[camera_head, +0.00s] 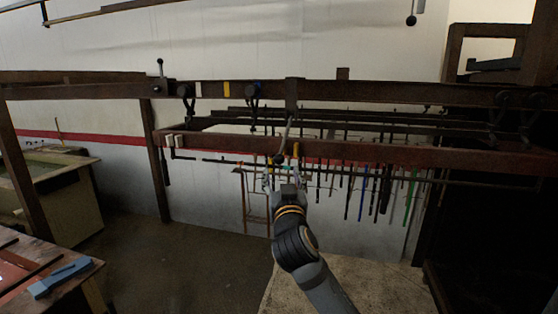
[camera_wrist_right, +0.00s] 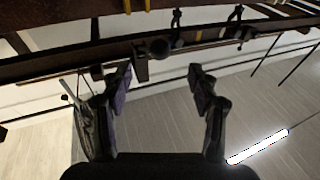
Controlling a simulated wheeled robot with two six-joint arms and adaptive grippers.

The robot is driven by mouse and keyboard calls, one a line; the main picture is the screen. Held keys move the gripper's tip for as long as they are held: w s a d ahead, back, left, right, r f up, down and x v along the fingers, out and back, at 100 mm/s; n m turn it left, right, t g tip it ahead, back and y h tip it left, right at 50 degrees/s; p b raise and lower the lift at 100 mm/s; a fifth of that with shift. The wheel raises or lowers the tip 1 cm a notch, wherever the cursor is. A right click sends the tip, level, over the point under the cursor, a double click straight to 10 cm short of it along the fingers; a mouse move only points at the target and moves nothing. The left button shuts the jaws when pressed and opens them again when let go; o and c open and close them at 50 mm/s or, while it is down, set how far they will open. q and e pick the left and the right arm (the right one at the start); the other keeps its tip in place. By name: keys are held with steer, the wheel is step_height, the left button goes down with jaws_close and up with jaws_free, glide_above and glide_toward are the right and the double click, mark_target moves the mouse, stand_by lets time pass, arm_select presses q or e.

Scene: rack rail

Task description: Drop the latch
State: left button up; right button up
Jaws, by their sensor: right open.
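My right gripper (camera_head: 283,178) is open and empty, pointing up toward the brown front rail (camera_head: 370,152). In the right wrist view its two fingers (camera_wrist_right: 162,90) stand wide apart with nothing between them. A thin grey lever with a dark knob (camera_head: 279,159), perhaps the latch, shows at the rail just above the fingertips; I cannot tell whether they touch. A dark round knob (camera_wrist_right: 160,47) shows beyond the fingers in the wrist view. My left gripper is out of view.
Several tools, one with a green handle (camera_head: 410,200), hang behind the rail. Dark clamps (camera_head: 253,92) sit on the upper rail. A workbench with a blue tool (camera_head: 60,277) is at lower left. The floor between bench and rack is clear.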

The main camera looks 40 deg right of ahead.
mark_target(280, 162)
steer(key=x, duration=0.9)
steer(key=shift+f, duration=0.1)
steer(key=shift+s, duration=0.1)
steer(key=c, duration=1)
